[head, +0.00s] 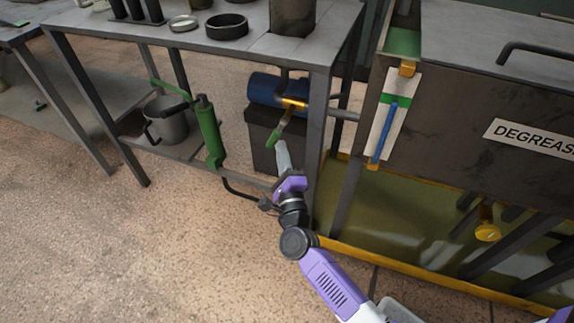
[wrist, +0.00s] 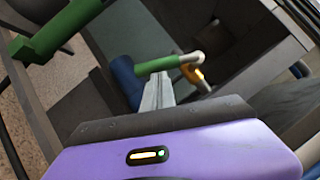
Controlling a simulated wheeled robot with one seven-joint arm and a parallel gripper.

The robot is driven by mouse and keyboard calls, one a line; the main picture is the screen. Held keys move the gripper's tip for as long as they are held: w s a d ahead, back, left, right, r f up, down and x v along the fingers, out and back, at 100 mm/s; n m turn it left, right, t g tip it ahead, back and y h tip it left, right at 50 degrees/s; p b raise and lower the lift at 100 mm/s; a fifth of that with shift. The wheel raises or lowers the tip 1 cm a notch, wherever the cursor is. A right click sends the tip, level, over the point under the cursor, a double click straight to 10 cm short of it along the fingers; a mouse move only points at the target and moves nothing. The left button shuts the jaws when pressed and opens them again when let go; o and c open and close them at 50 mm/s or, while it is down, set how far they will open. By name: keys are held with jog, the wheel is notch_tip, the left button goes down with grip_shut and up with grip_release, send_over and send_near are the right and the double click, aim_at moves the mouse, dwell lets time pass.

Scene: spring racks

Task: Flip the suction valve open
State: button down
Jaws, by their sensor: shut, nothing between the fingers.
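The suction valve has a yellow body (head: 295,103) on a pipe beside the blue motor, under the metal bench. Its green lever (head: 275,137) slants down toward the lower left in the head view. In the wrist view the green lever (wrist: 158,66) runs left from the yellow body (wrist: 194,74), beside a pale rounded end. My gripper (head: 282,146) is shut and empty, with its fingertips at or very near the lever. In the wrist view the fingertips (wrist: 158,84) sit just below the lever's middle; I cannot tell whether they touch it.
The blue motor (head: 264,89) rests above a dark box (head: 262,135). A green cylinder with a handle (head: 208,133) stands left. The bench leg (head: 316,150) is close on the right. The degreaser tank (head: 455,110) and its yellow-edged tray (head: 400,268) lie further right. Floor at left is clear.

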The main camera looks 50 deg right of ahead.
jog(key=w+m+h+b, duration=0.1)
jog(key=b, duration=0.1)
jog(key=m+h+b, duration=0.1)
jog(key=m+b, duration=0.1)
jog(key=w+a+m+h+b, duration=0.1)
jog(key=m+b, duration=0.1)
jog(key=shift+w+f, duration=0.2)
jog(key=shift+w, duration=0.1)
jog(key=w+a+r+m+h+b, duration=0.1)
jog(key=w+r+m+b, duration=0.1)
jog(key=w+r+b, duration=0.1)
jog(key=shift+w+a+r+m+g+h, duration=0.3)
jog(key=shift+w+r+g, duration=0.1)
jog(key=shift+w+r, duration=0.2)
jog(key=shift+r, duration=0.3)
